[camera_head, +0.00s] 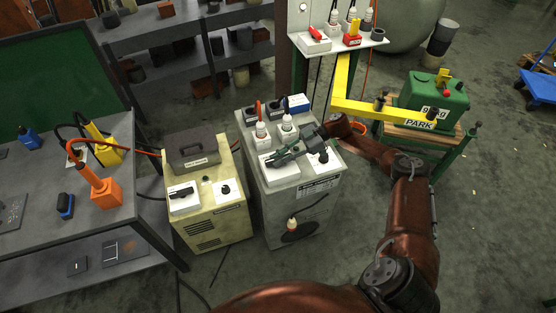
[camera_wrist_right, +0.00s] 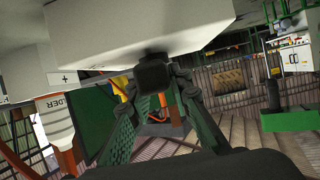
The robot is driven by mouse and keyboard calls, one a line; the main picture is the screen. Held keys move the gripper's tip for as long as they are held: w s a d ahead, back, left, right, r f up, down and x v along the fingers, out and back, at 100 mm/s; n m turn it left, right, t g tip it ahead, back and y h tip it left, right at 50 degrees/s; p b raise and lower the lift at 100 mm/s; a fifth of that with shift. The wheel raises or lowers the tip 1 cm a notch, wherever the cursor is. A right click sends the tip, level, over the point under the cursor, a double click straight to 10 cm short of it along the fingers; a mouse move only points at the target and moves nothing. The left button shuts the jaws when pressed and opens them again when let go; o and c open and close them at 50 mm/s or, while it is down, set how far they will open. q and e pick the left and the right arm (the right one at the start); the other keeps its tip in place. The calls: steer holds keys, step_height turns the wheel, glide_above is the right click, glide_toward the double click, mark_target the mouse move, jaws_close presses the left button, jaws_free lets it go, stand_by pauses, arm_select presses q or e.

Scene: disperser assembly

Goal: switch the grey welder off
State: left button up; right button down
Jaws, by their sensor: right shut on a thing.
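The grey welder (camera_head: 295,205) stands on the floor in the middle of the head view. Sockets with red-and-white plugs and a white switch plate (camera_head: 266,166) are on its top. My right gripper (camera_head: 278,158) reaches in from the right over this plate. In the right wrist view, my right gripper's fingers (camera_wrist_right: 153,85) are closed around a dark switch handle (camera_wrist_right: 153,72) that sticks out from a white surface. The head view does not clearly show which way the handle points, since the gripper covers it. My left gripper is not in view.
A beige welder (camera_head: 212,218) with its own dark switch stands close on the left. A workbench (camera_head: 60,238) with orange and yellow tools is farther left. A green machine marked PARK (camera_head: 430,105) and a yellow arm (camera_head: 345,95) are on the right. Shelves are behind.

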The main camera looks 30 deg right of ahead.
steer(key=shift+f, duration=0.1)
steer(key=c, duration=1.8)
jaws_free()
steer(key=shift+a, duration=0.1)
steer(key=shift+o, duration=0.2)
steer(key=v, duration=1.2)
